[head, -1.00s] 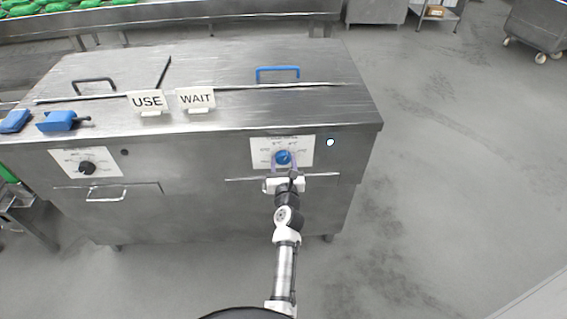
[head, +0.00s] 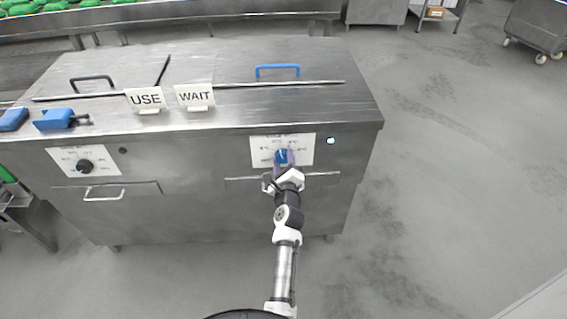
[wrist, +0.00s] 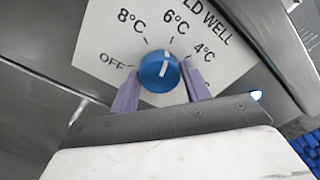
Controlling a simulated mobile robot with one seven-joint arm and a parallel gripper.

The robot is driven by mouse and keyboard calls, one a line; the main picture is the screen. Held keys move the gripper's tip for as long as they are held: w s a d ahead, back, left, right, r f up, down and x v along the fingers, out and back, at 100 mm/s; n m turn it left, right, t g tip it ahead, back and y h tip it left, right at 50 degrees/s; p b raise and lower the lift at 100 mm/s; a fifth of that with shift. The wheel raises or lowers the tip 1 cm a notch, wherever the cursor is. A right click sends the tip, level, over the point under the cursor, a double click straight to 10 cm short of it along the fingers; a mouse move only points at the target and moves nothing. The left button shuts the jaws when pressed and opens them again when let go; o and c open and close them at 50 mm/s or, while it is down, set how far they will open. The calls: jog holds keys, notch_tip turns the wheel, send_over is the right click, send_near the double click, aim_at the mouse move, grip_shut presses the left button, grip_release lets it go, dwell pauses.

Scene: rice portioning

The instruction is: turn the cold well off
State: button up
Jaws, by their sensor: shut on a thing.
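The cold well knob (wrist: 155,75) is a round blue dial on a white plate (wrist: 100,45) marked OFF, 8°C, 6°C and 4°C. Its white pointer line points roughly to the 6°C mark; OFF is at the left in the wrist view. The knob also shows on the cabinet front in the head view (head: 282,156). My gripper (wrist: 160,86) is shut on the knob, a purple finger on each side. In the head view my gripper (head: 284,160) partly hides the plate's lower part. The indicator lamp (wrist: 256,95) beside the plate glows bluish white.
The steel cabinet (head: 200,195) has a black-knobbed dial plate (head: 70,153) at the left. USE (head: 146,97) and WAIT (head: 195,95) signs stand on its top, with a blue lid handle (head: 277,68) behind.

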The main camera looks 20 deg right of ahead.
jog(key=n+b, duration=0.2)
jog(key=n, duration=0.3)
jog(key=shift+n, duration=0.4)
jog(key=n+b, duration=0.2)
jog(key=n, duration=0.2)
jog(key=n+b, duration=0.4)
jog(key=n, duration=0.2)
jog(key=shift+n+b, duration=0.4)
jog(key=shift+r+n+b, duration=0.1)
jog(key=shift+n+b, duration=1.05)
jog(key=shift+n, duration=0.65)
jog(key=o, duration=1)
